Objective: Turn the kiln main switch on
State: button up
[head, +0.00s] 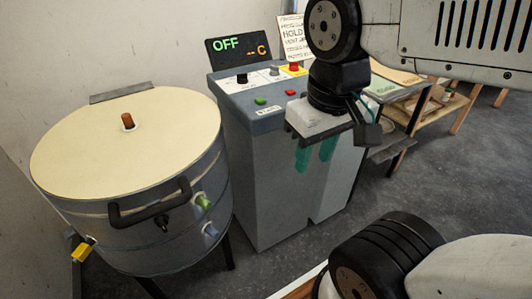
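The grey control cabinet (275,180) stands right of the kiln, and its display (238,46) reads "OFF" and "-- C". On its sloped top are a black knob (242,77), a small grey control (274,71) and a red knob on a yellow plate (294,67), which looks like the main switch. I cannot read its setting. A green button (260,100) and a red button (291,92) sit nearer the front edge. My gripper (315,160) hangs in front of the cabinet, below its top and right of the buttons. Its two teal fingers point down, apart, with nothing between them.
The round kiln (75,155) with its cream lid and black handle fills the left. A printed notice (292,32) stands behind the panel, partly hidden by my arm. Benches (455,105) stand at the back right. The grey floor (440,175) on the right is clear.

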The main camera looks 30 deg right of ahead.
aim_at(294, 65)
jog(key=k, duration=0.45)
jog(key=z, duration=0.85)
jog(key=i, duration=1.45)
jog(key=u, duration=0.75)
